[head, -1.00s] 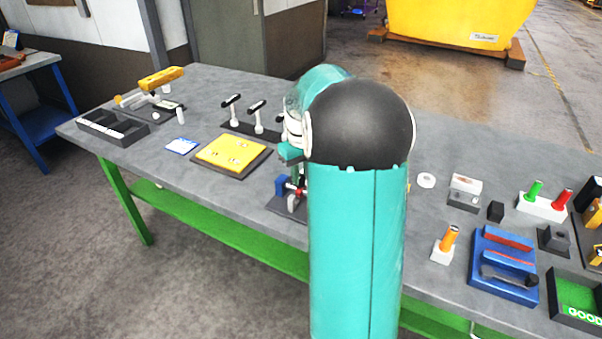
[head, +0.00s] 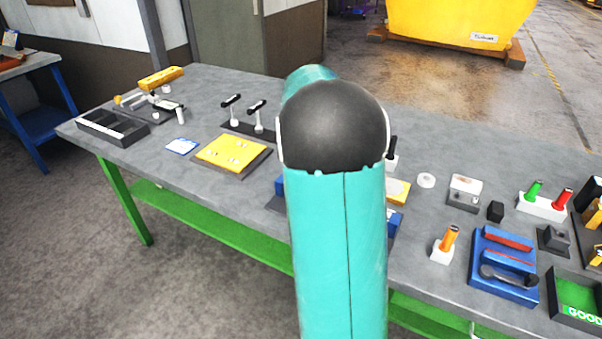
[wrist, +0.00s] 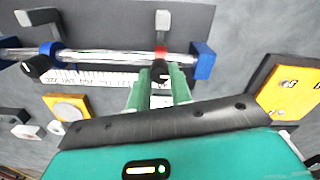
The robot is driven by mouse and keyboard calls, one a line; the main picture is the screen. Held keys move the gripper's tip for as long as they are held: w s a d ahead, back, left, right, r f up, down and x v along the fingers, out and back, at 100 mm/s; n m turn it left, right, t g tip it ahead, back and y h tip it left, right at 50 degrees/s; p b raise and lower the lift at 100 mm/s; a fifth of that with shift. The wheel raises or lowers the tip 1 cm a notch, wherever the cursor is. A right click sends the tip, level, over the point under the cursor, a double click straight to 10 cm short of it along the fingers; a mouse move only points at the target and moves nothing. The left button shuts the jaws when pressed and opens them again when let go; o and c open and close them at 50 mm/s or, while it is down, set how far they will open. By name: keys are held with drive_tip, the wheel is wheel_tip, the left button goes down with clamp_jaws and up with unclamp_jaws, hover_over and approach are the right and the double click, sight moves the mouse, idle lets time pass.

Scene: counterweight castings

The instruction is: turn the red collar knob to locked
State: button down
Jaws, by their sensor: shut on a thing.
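In the wrist view a clear rod (wrist: 110,56) runs between blue end blocks (wrist: 203,62) on a dark base. A red collar (wrist: 161,52) sits around the rod near the right block. Its black knob (wrist: 160,69) is between the green fingertips of my gripper (wrist: 160,76), which is shut on it. The fingertips hide the knob's sides, and I cannot read whether it is at locked. A white scale strip (wrist: 95,79) with markings runs along the rod. In the head view my arm hides the gripper and collar; a blue end block (head: 279,187) shows beside it.
A second black knob (wrist: 36,66) is at the rod's left. A yellow plate (wrist: 287,88) is close on the right in the wrist view. In the head view a yellow board (head: 232,152), lever stand (head: 246,128) and blue tray (head: 503,268) share the grey bench (head: 190,90).

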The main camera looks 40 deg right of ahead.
drive_tip(key=shift+r, duration=0.1)
idle(0.3)
drive_tip(key=c, duration=1.3)
unclamp_jaws()
drive_tip(key=shift+o, duration=0.2)
wheel_tip(320, 180, up, 14)
drive_tip(key=shift+a, duration=0.1)
